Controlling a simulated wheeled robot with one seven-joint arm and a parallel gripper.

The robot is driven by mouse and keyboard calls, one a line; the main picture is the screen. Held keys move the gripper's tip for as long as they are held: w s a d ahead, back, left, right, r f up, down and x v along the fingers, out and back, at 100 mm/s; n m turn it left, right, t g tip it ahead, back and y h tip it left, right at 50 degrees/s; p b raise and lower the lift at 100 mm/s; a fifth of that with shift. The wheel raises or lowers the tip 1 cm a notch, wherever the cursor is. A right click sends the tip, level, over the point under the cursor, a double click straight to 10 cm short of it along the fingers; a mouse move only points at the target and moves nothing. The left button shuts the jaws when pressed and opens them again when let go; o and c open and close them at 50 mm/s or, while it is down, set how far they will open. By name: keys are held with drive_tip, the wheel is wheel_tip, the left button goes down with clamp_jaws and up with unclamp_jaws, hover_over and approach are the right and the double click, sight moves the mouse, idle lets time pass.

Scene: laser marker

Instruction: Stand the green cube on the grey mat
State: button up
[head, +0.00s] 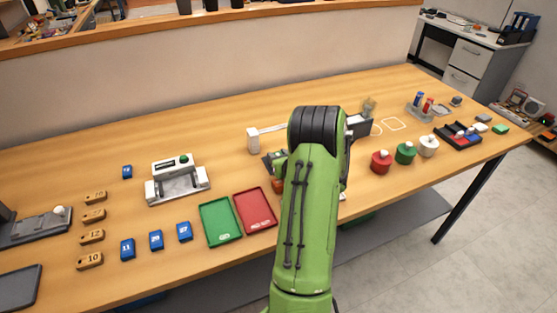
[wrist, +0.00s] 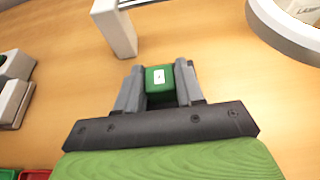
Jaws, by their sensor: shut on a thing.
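The green cube (wrist: 156,87) has a small white label and sits between the two grey fingers of my gripper (wrist: 160,68) in the wrist view. My gripper is shut on it. Wood tabletop shows around the cube; I cannot tell its height above the table.
A white post (wrist: 115,28) stands just beyond my gripper. Green (head: 220,221) and red (head: 255,211) trays lie left of my arm. A white-grey device (head: 178,183) and several blue blocks stand farther left. Red, green and white round pieces stand to the right.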

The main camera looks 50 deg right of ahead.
drive_tip(key=shift+r, duration=0.15)
drive_tip(key=shift+f, duration=0.2)
drive_tip(key=o, duration=1)
